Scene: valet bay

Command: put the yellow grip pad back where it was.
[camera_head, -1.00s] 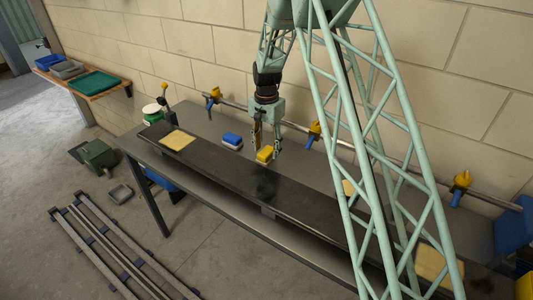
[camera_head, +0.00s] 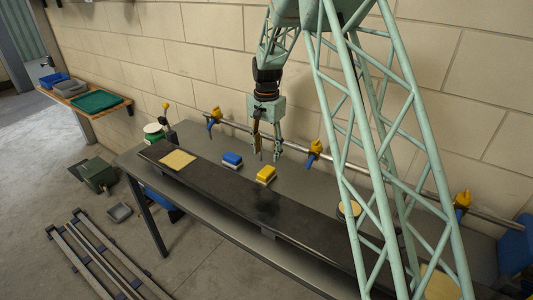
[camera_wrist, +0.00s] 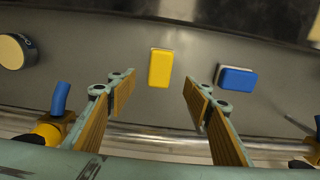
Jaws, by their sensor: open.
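The yellow grip pad (camera_head: 266,174), a small yellow block on a pale base, lies on the grey bench top close to the dark strip. It also shows in the wrist view (camera_wrist: 161,68), just beyond my fingertips and in line with the space between them. My gripper (camera_head: 267,157) is open and empty, pointing down above the bench on the wall side of the pad. Its two fingers with tan inner faces stand apart in the wrist view (camera_wrist: 158,92), not touching the pad. A similar blue pad (camera_head: 232,159) lies to its left, and right of it in the wrist view (camera_wrist: 236,79).
A rail (camera_head: 280,144) with several yellow-and-blue clamps runs along the wall behind the bench. A long dark strip (camera_head: 230,190) lies along the front, with a pale yellow square (camera_head: 178,159) at its left. A round tin (camera_wrist: 14,50) stands on the bench, partly behind my lattice arm in the head view.

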